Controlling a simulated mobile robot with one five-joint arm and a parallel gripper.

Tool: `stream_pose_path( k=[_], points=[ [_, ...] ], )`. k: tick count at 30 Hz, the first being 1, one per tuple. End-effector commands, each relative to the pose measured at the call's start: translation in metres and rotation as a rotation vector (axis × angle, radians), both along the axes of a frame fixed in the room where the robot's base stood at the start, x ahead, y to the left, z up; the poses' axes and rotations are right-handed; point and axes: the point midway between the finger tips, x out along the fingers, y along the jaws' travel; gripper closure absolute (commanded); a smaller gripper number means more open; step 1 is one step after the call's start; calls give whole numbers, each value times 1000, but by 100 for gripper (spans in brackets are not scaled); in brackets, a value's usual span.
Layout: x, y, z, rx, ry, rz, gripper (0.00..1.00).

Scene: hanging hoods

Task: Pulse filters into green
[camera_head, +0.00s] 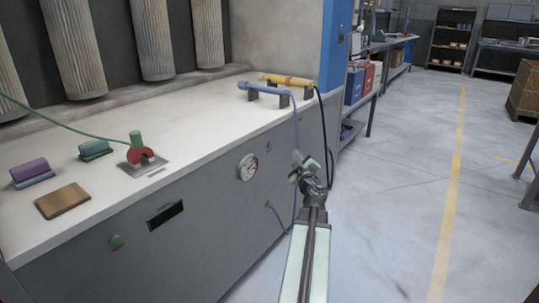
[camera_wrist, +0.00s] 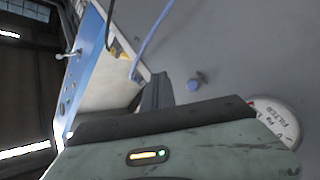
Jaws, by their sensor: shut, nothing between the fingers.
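Pleated filter cylinders (camera_head: 75,45) hang at the back left above the white bench top. A round white gauge (camera_head: 248,167) is on the grey cabinet front; its needle is too small to read. It also shows in the wrist view (camera_wrist: 278,120), lettered "FILTER" and partly cut off by my gripper body. A small blue knob (camera_wrist: 195,82) sits on the panel near the gauge; it also shows in the head view (camera_head: 268,146). My gripper (camera_head: 303,165) is shut and empty, in front of the cabinet to the right of the gauge, apart from it.
A blue wand (camera_head: 264,92) and a yellow wand (camera_head: 287,80) rest on stands, with hoses hanging down the cabinet's right end. A red clamp with a green cylinder (camera_head: 137,148), blocks and a brown pad (camera_head: 62,201) lie on the bench. The floor at right is clear.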

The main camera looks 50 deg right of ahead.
Motion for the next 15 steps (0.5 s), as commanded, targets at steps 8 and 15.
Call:
stream_pose_path(
  k=[8,15],
  points=[
    [3,-1,2,1,-1,-1,100],
    [32,-2,2,1,-1,-1,100]
  ],
)
